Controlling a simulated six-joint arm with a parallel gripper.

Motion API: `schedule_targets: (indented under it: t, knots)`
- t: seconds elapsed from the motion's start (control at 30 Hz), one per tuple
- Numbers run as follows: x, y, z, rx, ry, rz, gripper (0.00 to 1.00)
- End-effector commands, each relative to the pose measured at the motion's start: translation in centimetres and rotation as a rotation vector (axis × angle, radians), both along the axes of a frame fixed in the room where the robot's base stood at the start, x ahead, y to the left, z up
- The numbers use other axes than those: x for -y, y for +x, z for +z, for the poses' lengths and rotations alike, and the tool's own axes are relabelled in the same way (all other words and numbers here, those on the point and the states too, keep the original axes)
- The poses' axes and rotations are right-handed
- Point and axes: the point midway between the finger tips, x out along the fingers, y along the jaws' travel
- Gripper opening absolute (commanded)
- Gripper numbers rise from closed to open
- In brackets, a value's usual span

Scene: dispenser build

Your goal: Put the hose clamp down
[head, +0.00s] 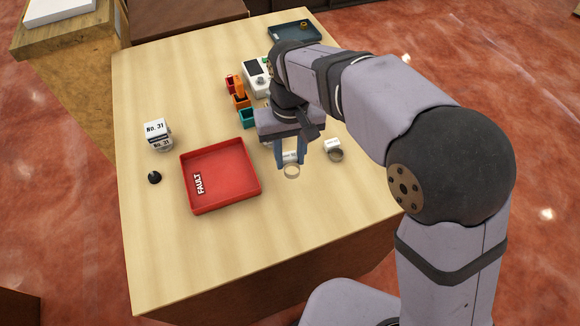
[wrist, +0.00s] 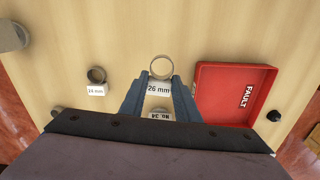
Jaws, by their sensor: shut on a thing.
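The hose clamp (wrist: 161,66) is a thin metal ring with a white "26 mm" tag (wrist: 159,88). My gripper (wrist: 160,80) is shut on its tag end, with a blue-grey finger on each side. In the head view the ring (head: 291,172) hangs out beyond the fingertips of my gripper (head: 290,158), over bare wood right of the red tray. I cannot tell whether the ring touches the table. A second clamp (wrist: 96,74) with a "24 mm" tag stands apart on the table; it also shows in the head view (head: 336,155).
The red FAULT tray (head: 213,203) is empty. A "No. 31" box (head: 157,130) and a black knob (head: 154,177) lie left of it. Small coloured bins (head: 240,100), a white device (head: 255,80) and a dark tray (head: 285,36) stand farther back. The front table is clear.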

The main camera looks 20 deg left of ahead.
Motion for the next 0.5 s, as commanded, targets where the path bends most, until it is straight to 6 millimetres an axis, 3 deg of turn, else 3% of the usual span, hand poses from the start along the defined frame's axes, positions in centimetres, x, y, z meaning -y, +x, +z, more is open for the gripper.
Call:
schedule_targets:
  t: [0.2, 0.5]
  knots:
    - [0.0, 0.0, 2.7, 0.002, 0.001, 0.0, 0.07]
    - [-0.4, -0.6, 3.8, -0.001, -0.001, 0.016, 0.07]
